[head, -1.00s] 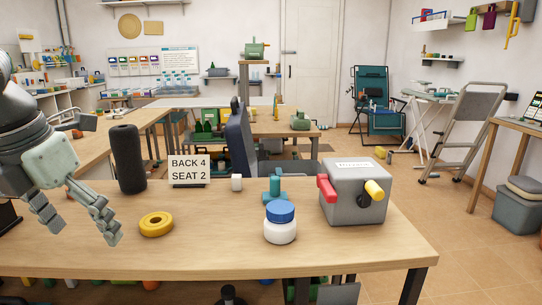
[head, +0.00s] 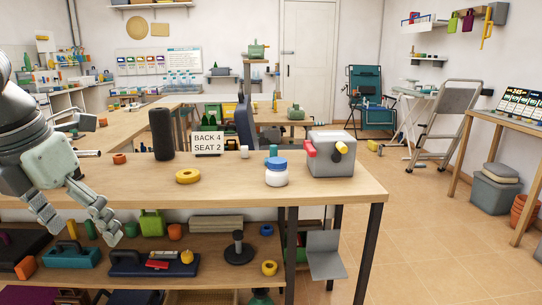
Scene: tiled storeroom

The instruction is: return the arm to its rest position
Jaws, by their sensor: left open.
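My left gripper (head: 78,222) is at the left of the head view, its two jointed fingers spread apart and pointing down, with nothing between them. It shows in front of the near edge of the wooden table (head: 225,196). My left arm comes in from the left edge of the picture. My right gripper is not in view.
On the table stand a black cylinder (head: 162,134), a yellow ring (head: 188,177), a sign (head: 208,143), a blue-lidded white jar (head: 276,173) and a grey box (head: 331,156) with red and yellow handles. A lower shelf (head: 205,248) holds several items.

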